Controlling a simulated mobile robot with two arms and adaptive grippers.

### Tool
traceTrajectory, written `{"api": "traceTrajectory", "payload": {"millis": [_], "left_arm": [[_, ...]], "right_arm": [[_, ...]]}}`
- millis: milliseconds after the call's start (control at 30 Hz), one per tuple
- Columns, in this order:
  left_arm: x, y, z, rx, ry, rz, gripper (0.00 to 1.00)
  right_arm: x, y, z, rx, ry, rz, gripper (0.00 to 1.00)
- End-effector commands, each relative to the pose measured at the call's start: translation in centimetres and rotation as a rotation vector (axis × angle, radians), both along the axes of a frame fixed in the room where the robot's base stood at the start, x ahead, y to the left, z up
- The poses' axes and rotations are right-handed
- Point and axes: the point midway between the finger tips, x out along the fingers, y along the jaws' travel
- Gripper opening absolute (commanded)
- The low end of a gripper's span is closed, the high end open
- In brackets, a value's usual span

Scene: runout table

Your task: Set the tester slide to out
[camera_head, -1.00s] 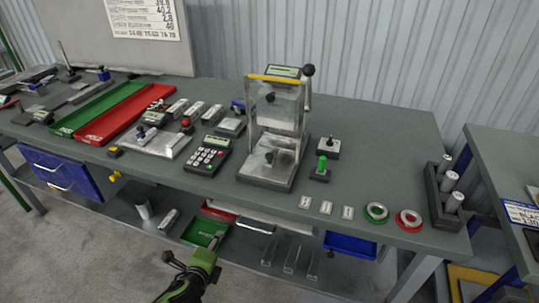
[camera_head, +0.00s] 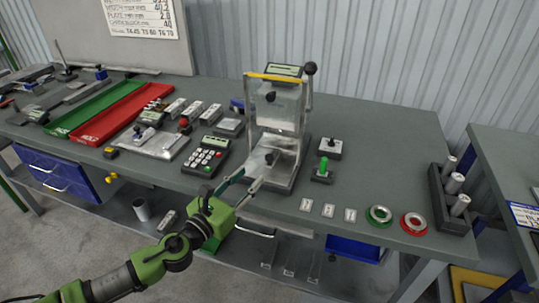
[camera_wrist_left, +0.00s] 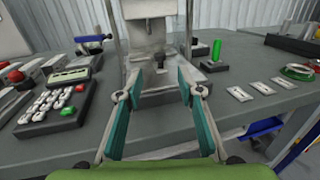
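The tester (camera_head: 279,118) is a metal stand with a yellow bar and a small display on top, near the table's front edge. Low in its frame is a silver slide with a dark knob (camera_head: 270,157). In the left wrist view, the tester's lower part (camera_wrist_left: 158,50) stands straight ahead. My left gripper (camera_head: 250,178) is in front of the tester's base, at its front left corner. In the left wrist view its teal fingers (camera_wrist_left: 162,95) are spread with nothing between them. I cannot tell whether they touch the tester. My right gripper is not in view.
A keypad device (camera_head: 206,157) stands left of the tester. White tags, a green ring (camera_head: 379,215) and a red ring (camera_head: 413,222) lie along the front edge.

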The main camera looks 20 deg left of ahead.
Motion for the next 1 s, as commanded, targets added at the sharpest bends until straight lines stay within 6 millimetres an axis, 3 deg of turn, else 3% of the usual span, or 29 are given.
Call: {"api": "traceTrajectory", "payload": {"millis": [300,500,700,1000], "left_arm": [[6.4,-1.7,0.4,-0.005,-0.002,0.002,0.34],[9.5,-2.5,0.1,-0.005,-0.001,0.003,0.34],[10.9,-2.9,0.1,-0.005,0.001,0.001,0.34],[11.1,-2.9,0.0,-0.005,0.001,0.002,0.34]], "right_arm": [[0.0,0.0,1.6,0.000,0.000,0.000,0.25],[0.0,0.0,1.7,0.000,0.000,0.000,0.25],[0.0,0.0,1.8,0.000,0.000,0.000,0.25],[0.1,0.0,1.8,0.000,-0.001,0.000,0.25]]}}
